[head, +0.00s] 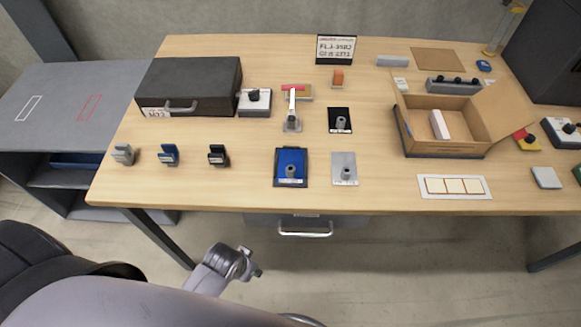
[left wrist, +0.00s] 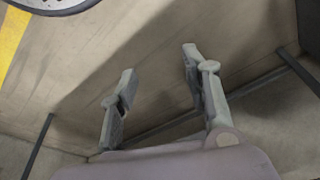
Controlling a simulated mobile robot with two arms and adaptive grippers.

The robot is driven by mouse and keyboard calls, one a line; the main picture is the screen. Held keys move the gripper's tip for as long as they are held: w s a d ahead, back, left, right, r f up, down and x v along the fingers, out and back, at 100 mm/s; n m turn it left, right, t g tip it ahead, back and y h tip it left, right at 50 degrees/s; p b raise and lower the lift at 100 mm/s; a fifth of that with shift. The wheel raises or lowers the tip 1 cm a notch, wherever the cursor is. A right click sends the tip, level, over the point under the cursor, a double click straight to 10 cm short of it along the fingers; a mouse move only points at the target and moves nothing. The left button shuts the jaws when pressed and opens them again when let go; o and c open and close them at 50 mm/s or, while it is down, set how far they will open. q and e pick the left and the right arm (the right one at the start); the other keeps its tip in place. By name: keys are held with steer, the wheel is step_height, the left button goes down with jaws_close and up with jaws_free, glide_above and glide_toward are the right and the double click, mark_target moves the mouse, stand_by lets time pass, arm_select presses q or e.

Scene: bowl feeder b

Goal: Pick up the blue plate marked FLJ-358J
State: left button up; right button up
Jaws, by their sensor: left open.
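The blue plate (head: 289,160) lies flat near the front middle of the table, with a grey knob on it and a label at its front edge too small to read. A grey plate (head: 344,160) with a similar knob lies to its right, and a black plate (head: 339,112) lies behind. My left gripper (head: 256,271) is below and in front of the table edge, apart from the blue plate. In the left wrist view it (left wrist: 158,65) is open and empty, with bare floor beyond its fingers. My right gripper is in neither view.
A small sign (head: 336,48) with black lettering stands at the back. A dark case (head: 190,80) and several small clamps (head: 169,154) are to the left. An open cardboard box (head: 440,149) is to the right. The table front (head: 230,195) left of the blue plate is clear.

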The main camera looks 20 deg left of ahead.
arm_select(q)
steer(key=w+d+r+m+h, duration=0.1)
steer(key=w+r, duration=0.1)
steer(key=r, duration=0.5)
steer(key=w+d+r, duration=0.2)
steer(key=r, duration=0.5)
steer(key=w+d+r+m+h, duration=0.2)
steer(key=w+d+r+m, duration=0.5)
steer(key=w+d+r, duration=0.25)
step_height(320, 180, up, 14)
steer(key=m+g+y, duration=0.3)
steer(key=m, duration=0.2)
glide_above(290, 168)
steer(key=f, duration=0.8)
steer(key=f+p, duration=0.1)
steer(key=f, duration=0.3)
steer(key=shift+w+d, duration=0.25)
steer(key=shift+w, duration=0.05)
steer(key=f, duration=0.1)
steer(key=f+p, duration=0.1)
steer(key=f, duration=0.3)
steer(key=shift+s+a+p, duration=0.25)
steer(key=shift+s+p, duration=0.05)
steer(key=shift+s, duration=0.05)
steer(key=shift+f, duration=0.25)
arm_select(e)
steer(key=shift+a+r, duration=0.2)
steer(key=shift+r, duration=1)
